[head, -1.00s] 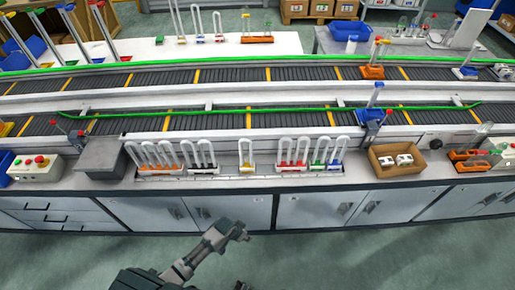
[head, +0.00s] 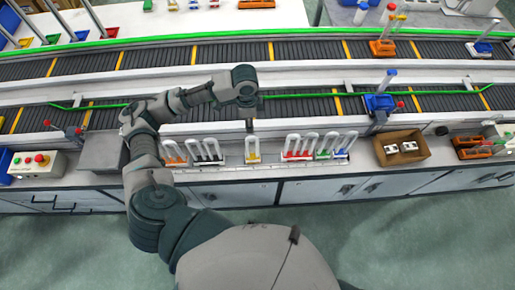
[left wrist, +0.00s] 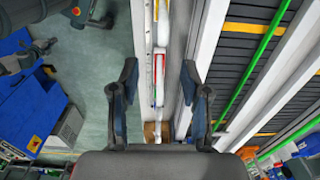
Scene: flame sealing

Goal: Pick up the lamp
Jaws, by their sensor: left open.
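U-shaped glass lamps stand upright in coloured holders along the front counter in the head view. The one with a yellow base (head: 252,150) stands alone in the middle. Lamps with red bases (head: 299,147) are to its right, then green (head: 325,147) and blue (head: 344,146). My left gripper (head: 250,125) points down just above the yellow-based lamp. In the left wrist view my left gripper (left wrist: 159,68) is open and empty, with the counter strip below it. My right gripper is not shown.
Two conveyor tracks (head: 310,106) run behind the lamps, with green rails. A cardboard box (head: 402,149) with white parts is at the right. A control box with buttons (head: 37,163) is at the left.

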